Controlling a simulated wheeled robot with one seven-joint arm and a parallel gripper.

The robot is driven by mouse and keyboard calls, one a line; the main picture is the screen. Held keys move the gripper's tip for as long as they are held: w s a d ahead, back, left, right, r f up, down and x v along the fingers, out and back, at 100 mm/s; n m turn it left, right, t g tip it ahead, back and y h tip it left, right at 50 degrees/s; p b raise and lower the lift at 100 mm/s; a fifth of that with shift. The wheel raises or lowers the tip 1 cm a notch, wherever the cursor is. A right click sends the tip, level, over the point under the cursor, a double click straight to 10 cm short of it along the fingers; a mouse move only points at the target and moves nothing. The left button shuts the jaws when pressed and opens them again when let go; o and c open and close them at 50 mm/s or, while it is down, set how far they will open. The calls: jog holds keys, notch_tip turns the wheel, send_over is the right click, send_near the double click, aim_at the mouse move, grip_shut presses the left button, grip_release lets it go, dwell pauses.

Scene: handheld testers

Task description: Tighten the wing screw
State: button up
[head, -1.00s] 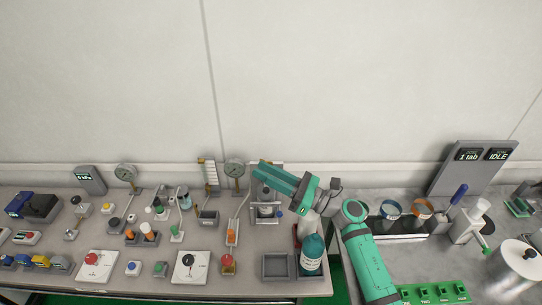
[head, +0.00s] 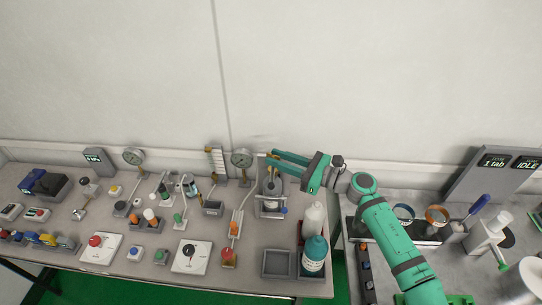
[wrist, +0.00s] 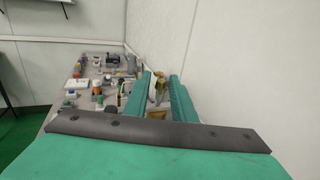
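My gripper (head: 272,158) is raised over the back right of the left bench, fingers pointing left. Its two green fingers are apart with nothing held; they also show in the wrist view (wrist: 160,80). A brass-yellow piece (wrist: 158,86) shows in the gap between the fingers in the wrist view, beyond them; I cannot tell whether it is the wing screw. Below the gripper in the head view is a grey stand (head: 268,203) with a small blue knob (head: 284,210) at its right side. No wing shape is clear enough to name.
A white bottle (head: 314,217) and a teal bottle (head: 314,256) stand at the bench's right end beside an empty grey tray (head: 277,263). The wall is close behind. Several small testers fill the bench leftward.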

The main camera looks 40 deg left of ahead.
jog(key=shift+s+a, duration=0.1)
jog(key=shift+a, duration=1.25)
jog(key=shift+c, duration=0.2)
grip_shut()
